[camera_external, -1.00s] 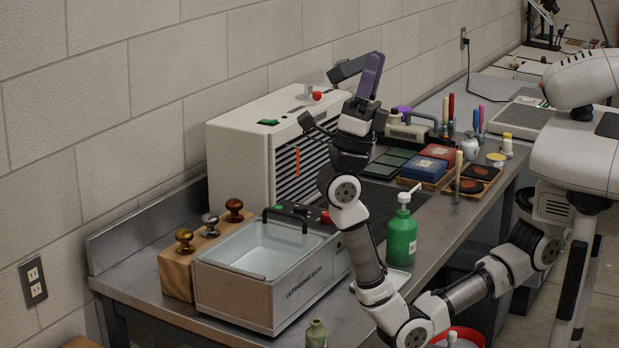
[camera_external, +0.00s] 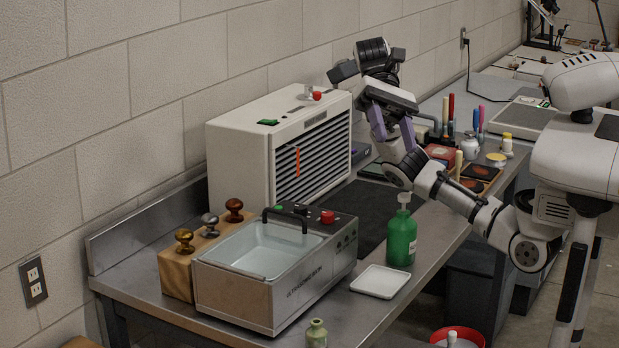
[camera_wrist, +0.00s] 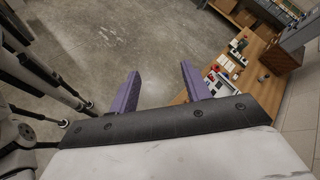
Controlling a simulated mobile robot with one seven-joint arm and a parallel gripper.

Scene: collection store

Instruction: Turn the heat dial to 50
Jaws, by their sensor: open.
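The ultrasonic bath (camera_external: 232,294), a grey box with an open basin, stands on the metal bench in the external view. Its top right side carries a red knob (camera_external: 327,216) and small dark controls. I cannot tell which of these is the heat dial, and no scale is readable. In the wrist view my gripper (camera_wrist: 160,70) is open with nothing between the fingers. The bath does not show in the wrist view.
A white louvred unit (camera_external: 240,160) stands behind the bath. A green pump bottle (camera_external: 401,238) and a white tray (camera_external: 380,281) are to the bath's right. A wooden block (camera_external: 175,277) with knobbed stamps is at its left. The wrist view shows bare floor (camera_wrist: 130,45).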

